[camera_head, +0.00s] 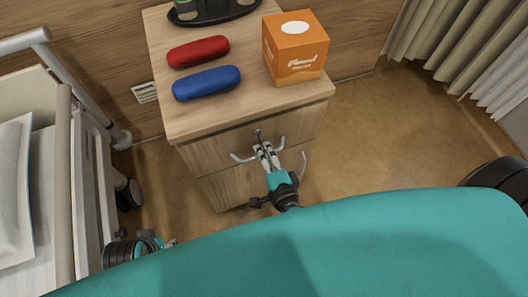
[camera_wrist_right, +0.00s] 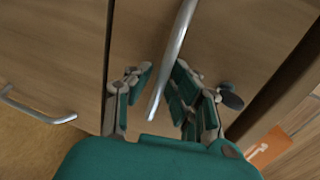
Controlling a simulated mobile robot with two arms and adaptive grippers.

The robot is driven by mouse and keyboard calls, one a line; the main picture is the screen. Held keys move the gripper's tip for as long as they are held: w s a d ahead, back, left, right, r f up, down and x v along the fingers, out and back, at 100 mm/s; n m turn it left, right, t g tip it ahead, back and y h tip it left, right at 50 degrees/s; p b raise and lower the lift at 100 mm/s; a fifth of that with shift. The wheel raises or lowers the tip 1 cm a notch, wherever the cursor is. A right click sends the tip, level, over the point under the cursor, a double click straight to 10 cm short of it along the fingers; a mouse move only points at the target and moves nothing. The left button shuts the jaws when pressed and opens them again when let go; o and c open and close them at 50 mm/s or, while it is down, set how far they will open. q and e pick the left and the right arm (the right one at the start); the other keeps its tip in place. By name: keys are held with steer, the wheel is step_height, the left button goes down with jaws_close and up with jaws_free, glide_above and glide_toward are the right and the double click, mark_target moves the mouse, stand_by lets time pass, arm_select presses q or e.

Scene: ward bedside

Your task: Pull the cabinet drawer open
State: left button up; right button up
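The wooden bedside cabinet (camera_head: 160,65) has a drawer (camera_head: 205,155) below its top, and the drawer looks closed. A curved metal handle (camera_head: 241,158) crosses its front, its middle hidden by my right gripper (camera_head: 266,150). In the right wrist view the handle bar (camera_wrist_right: 174,55) runs between the fingers of my right gripper (camera_wrist_right: 160,82). The fingers are apart, with a visible gap on the left of the bar, so the gripper is open around it. A small part of my left arm (camera_head: 150,243) shows at the lower left; its fingers cannot be made out.
A lower handle (camera_head: 303,164) also shows in the right wrist view (camera_wrist_right: 38,112). On the cabinet top are a red case (camera_head: 198,51), a blue case (camera_head: 206,83), an orange box (camera_head: 295,48) and a black tray (camera_head: 215,16). A bed (camera_head: 62,190) stands left; curtains hang right.

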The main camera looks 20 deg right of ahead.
arm_select(q)
steer(key=shift+w, duration=0.2)
arm_select(e)
steer(key=shift+c, duration=0.5)
jaws_close()
arm_select(q)
steer(key=shift+w+r, duration=0.15)
steer(key=shift+s, duration=0.3)
steer(key=shift+s, duration=0.1)
